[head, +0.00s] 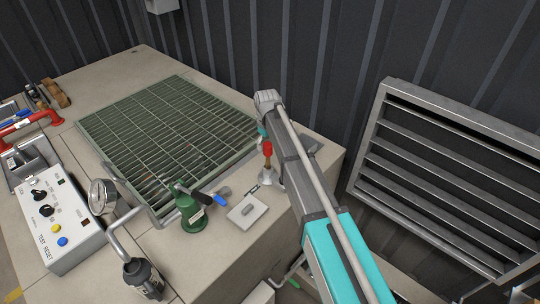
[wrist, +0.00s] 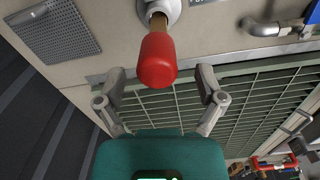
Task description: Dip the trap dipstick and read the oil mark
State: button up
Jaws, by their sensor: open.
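The dipstick has a red handle (head: 267,148) on a brass-coloured shaft and stands upright in a pale flared socket (head: 267,177) on the worktop. In the wrist view the red handle (wrist: 157,60) is large and close, with its shaft running into the round socket (wrist: 161,12). My gripper (wrist: 158,76) is open, one finger on each side of the handle with gaps on both sides. Nothing is held. In the head view my arm hides most of the gripper. No oil mark shows; the shaft's lower part is inside the socket.
A green grating (head: 165,125) covers a pit beside the socket. A green valve (head: 188,208), a pale plate (head: 247,211), a pressure gauge (head: 102,194) and a control box (head: 52,215) stand nearby. A louvred panel (head: 450,185) is at right.

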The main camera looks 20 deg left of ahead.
jog(key=shift+f+b, duration=1.45)
jog(key=shift+f, duration=0.3)
grip_shut()
notch_tip(320, 180, up, 14)
jog(key=p, duration=1.4)
jog(key=shift+a+r, duration=0.1)
jog(key=shift+c, duration=0.4)
grip_release()
jog(key=shift+s+r, duration=0.1)
jog(key=shift+r, duration=0.05)
jog(key=shift+o, duration=0.4)
